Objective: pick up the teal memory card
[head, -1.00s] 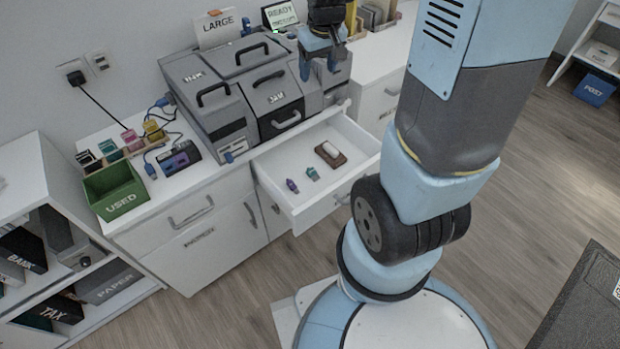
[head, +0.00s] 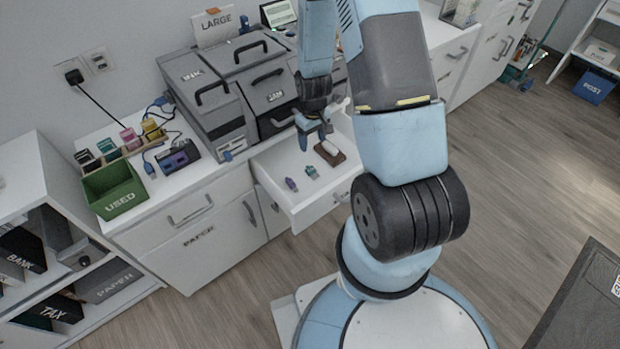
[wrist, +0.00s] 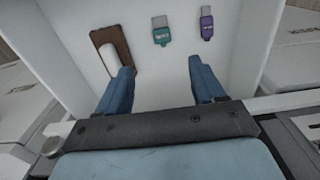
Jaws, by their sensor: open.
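The teal memory card (head: 312,172) lies on the floor of the open white drawer (head: 318,209), between a purple stick and a brown block. In the wrist view the teal card (wrist: 161,33) is flat, with a grey end pointing to the top of the picture. My gripper (head: 314,140) is open and empty, pointing down over the back of the drawer. In the wrist view its blue fingers (wrist: 160,72) are spread apart, and the teal card shows beyond their tips, roughly in line with the gap. Nothing covers the card.
The purple stick (head: 291,184) lies left of the card. The brown block with a white piece (head: 330,152) lies right of it. Drawer walls surround them. Grey cases (head: 255,85) stand behind the drawer. A green USED bin (head: 115,190) stands on the left desktop.

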